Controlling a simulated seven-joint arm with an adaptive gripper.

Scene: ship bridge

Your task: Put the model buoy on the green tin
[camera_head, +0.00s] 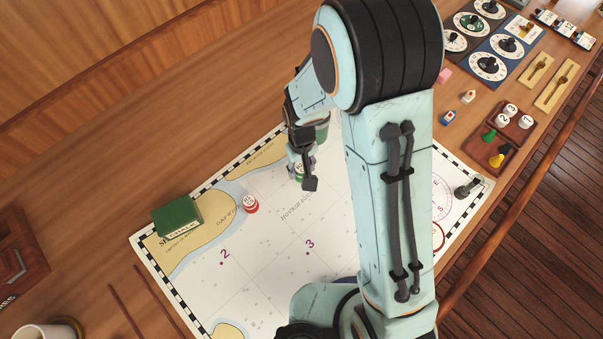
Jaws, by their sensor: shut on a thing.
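My gripper (301,168) points down over the upper middle of the chart. It is shut on a small green-and-white piece (299,174), which looks like a model buoy and is partly hidden by the fingers. Whether the piece touches the chart is unclear. A similar red-and-white piece (250,204) stands on the chart to the left, apart from my gripper.
The chart (275,240) lies flat with open room at its middle. My arm hides much of its right side. A wooden tray (510,137) with small pieces and several dials (488,67) stand at right. A mug (48,331) is at lower left.

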